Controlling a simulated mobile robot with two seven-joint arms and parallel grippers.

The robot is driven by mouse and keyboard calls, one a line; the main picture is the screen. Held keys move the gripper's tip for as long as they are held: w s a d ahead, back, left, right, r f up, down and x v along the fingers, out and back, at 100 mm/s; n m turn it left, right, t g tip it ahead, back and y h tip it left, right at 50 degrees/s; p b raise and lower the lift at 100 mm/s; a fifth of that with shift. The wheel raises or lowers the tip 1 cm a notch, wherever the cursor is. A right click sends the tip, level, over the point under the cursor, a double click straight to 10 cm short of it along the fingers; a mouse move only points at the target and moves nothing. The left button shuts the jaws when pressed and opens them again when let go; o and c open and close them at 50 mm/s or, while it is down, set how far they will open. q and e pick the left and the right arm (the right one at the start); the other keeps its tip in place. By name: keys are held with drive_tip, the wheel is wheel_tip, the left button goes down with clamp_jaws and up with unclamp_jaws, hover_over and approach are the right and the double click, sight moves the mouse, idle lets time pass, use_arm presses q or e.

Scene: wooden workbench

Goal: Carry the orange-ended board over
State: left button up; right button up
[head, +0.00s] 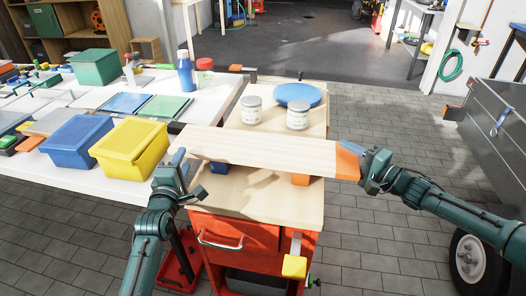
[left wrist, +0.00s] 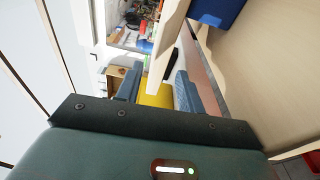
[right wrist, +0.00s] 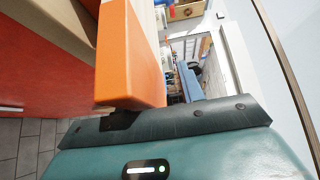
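The board (head: 258,149) is long pale wood with an orange right end (head: 347,161). It lies across the front of the wooden bench top, above a blue block (head: 219,168) and an orange block (head: 300,179). My left gripper (head: 175,164) is at the board's plain left end; in the left wrist view its fingers stand apart with the board's edge (left wrist: 166,52) between them. My right gripper (head: 366,166) is at the orange end. In the right wrist view the orange end (right wrist: 130,55) fills the near side, hiding one finger; the other finger stands clear of it.
Two lidded jars (head: 251,110) (head: 298,115) and a blue disc (head: 298,95) stand behind the board on the bench top. Yellow (head: 130,150) and blue (head: 76,142) bins sit on the white table at left. A grey cabinet (head: 497,130) stands at right.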

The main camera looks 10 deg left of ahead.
drive_tip(key=shift+d, duration=0.1)
use_arm(q)
drive_tip(key=s, duration=0.3)
drive_tip(key=shift+s+d, duration=0.15)
drive_tip(key=shift+s, duration=0.2)
use_arm(e)
drive_tip(key=v, duration=1.1)
drive_tip(key=shift+s+d, duration=0.25)
drive_tip(key=shift+s, duration=0.05)
use_arm(q)
drive_tip(key=shift+d, duration=0.1)
use_arm(e)
drive_tip(key=shift+d, duration=0.1)
